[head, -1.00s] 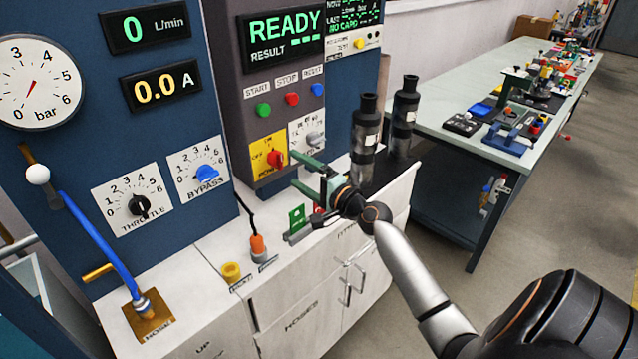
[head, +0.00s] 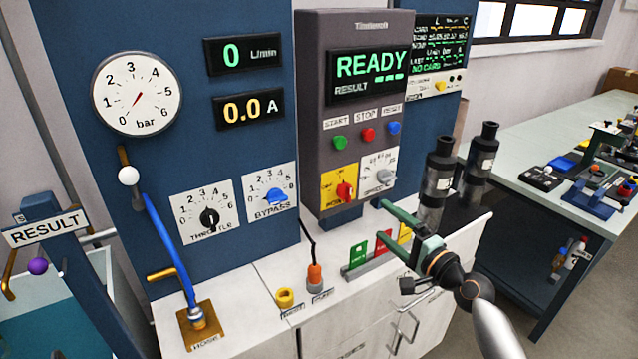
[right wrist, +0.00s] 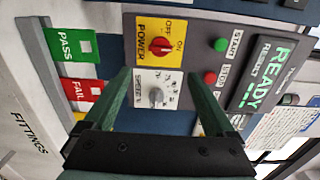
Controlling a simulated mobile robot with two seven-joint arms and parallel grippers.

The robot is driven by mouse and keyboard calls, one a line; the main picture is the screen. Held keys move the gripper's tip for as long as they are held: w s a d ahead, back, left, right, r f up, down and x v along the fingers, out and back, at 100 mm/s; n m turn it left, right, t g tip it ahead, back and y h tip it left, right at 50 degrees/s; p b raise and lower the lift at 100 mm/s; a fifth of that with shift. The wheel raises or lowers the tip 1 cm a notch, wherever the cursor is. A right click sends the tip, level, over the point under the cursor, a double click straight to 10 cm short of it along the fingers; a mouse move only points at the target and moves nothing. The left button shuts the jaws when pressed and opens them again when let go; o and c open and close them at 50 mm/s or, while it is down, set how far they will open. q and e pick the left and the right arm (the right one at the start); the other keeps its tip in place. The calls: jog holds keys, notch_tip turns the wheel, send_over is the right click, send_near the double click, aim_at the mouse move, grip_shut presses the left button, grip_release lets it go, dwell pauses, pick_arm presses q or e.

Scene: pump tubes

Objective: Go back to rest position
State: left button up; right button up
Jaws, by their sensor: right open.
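My right gripper (head: 388,225) is in the head view, in front of the grey control panel and above the white cabinet top. Its two green fingers are apart and nothing is between them. In the right wrist view the open fingers (right wrist: 160,85) frame the speed knob (right wrist: 156,95) on the panel, without visible contact. The red power switch (head: 345,191) is on its yellow plate, with the panel reading READY (head: 371,65). My left gripper is not in view.
Green, red and yellow cards (head: 357,254) stand in a rack close below the right gripper. Two dark cylinders (head: 437,185) stand just behind it. A blue hose (head: 172,250) and an orange plug (head: 314,276) are to the left. A workbench (head: 540,125) is at the right.

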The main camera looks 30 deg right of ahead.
jog(key=s+a+f+n+g, duration=0.2)
jog(key=s+a+f+n, duration=0.15)
jog(key=f, duration=0.35)
jog(key=s+a+f+n+g, duration=0.2)
jog(key=a+f+n, duration=0.1)
jog(key=a+f, duration=0.25)
jog(key=s+a+f+n+g, duration=0.2)
jog(key=s+a+f+n, duration=0.1)
jog(key=f, duration=0.5)
jog(key=s+a+f+n+g, duration=0.1)
jog(key=s+a+f+n, duration=0.3)
jog(key=s+a+n, duration=0.1)
jog(key=s+a+f+n+g+y, duration=0.1)
jog(key=s+a+f+n, duration=0.3)
jog(key=s, duration=0.4)
jog(key=a+n, duration=0.1)
jog(key=a, duration=0.1)
jog(key=shift+a+f+g, duration=0.3)
jog(key=shift+a+g, duration=0.05)
jog(key=shift+g, duration=0.05)
